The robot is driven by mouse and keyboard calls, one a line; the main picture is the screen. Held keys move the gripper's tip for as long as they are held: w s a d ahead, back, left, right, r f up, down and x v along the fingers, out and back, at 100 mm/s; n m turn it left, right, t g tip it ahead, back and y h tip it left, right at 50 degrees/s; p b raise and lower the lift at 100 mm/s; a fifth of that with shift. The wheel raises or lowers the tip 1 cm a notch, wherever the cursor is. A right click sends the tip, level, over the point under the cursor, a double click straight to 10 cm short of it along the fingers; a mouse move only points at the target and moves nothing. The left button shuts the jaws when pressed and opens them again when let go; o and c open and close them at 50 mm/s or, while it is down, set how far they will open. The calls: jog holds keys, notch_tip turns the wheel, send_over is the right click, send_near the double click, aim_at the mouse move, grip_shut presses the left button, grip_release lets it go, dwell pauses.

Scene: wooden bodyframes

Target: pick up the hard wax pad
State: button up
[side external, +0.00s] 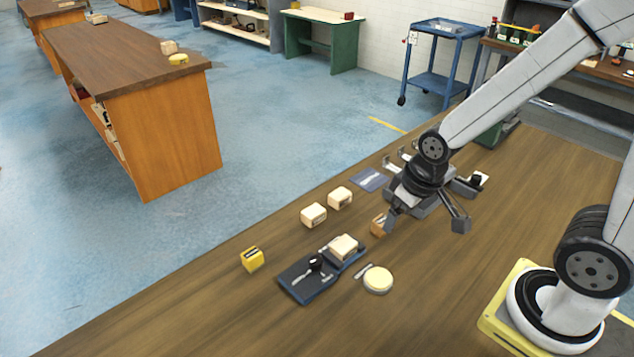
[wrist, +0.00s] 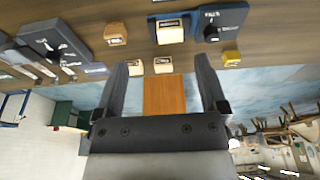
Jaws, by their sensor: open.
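No label reading "hard wax pad" is legible, so I cannot tell which piece it is. Candidates are two cream labelled blocks (side external: 313,215) (side external: 340,198), an orange-brown block (side external: 378,225), a yellow block (side external: 252,259) and a round cream disc (side external: 377,279). In the wrist view the cream blocks (wrist: 170,31) (wrist: 163,65), the tan block (wrist: 115,34) and the yellow block (wrist: 231,58) show beyond my fingers. My gripper (side external: 426,222) is open and empty above the table, its left finger partly overlapping the orange-brown block in the side view.
A small metal piece (side external: 363,270) lies by the disc. Other benches stand well apart.

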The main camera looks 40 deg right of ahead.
jog(key=m+g+y, duration=0.1)
jog(key=m+g, duration=0.2)
jog(key=m, duration=1.4)
send_over(252, 253)
jog(key=d, duration=0.2)
notch_tip(252, 253, down, 10)
jog(key=shift+s+a+r, duration=0.1)
jog(key=shift+w+a+f+m, duration=0.25)
jog(key=shift+a+m, duration=0.1)
jog(key=shift+m, duration=0.15)
jog(key=shift+a+f, duration=0.2)
jog(key=shift+f, duration=1.1)
jog(key=shift+s+a+f, duration=0.1)
jog(key=shift+a+f, duration=0.1)
jog(key=shift+f, duration=1.1)
jog(key=shift+a+f, duration=0.2)
jog(key=shift+f, duration=1.05)
